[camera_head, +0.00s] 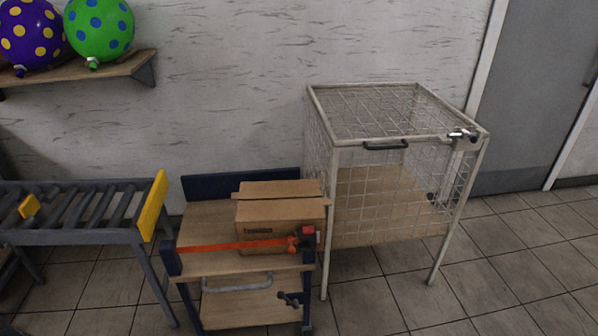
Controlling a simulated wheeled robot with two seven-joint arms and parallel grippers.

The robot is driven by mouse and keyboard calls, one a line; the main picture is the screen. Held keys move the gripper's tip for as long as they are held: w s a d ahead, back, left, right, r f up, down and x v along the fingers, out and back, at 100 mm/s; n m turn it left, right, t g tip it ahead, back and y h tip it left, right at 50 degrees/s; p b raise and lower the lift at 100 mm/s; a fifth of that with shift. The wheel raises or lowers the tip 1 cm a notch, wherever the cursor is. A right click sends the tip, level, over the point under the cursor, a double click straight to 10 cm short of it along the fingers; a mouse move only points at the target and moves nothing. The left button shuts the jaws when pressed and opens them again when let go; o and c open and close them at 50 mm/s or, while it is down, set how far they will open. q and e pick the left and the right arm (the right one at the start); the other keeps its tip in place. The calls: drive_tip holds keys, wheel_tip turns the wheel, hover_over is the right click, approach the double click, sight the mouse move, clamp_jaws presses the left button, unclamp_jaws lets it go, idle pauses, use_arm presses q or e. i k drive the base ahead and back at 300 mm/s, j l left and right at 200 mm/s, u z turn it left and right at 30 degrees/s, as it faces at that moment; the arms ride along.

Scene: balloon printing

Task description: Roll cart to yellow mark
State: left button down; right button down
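The cart (205,222) is a small wooden-topped trolley with dark blue frame parts, standing at the lower middle of the head view. A cardboard box (265,221) sits on its top shelf, and an orange strap (228,246) runs across the front with a red piece at its right end. A grey handle (237,283) shows on the cart's front, above a lower wooden shelf. A yellow plate (153,206) stands at the end of the roller conveyor, left of the cart; no yellow floor mark can be made out. Neither of my grippers is in view.
A roller conveyor (75,236) stands close to the cart's left side. A wire mesh cage (390,215) on legs stands close to its right. A wall shelf (85,76) holds purple and green balloons. Tiled floor (520,275) is clear at the right, before a grey door (535,95).

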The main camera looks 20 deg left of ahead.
sight(249, 269)
drive_tip(key=u, duration=1.25)
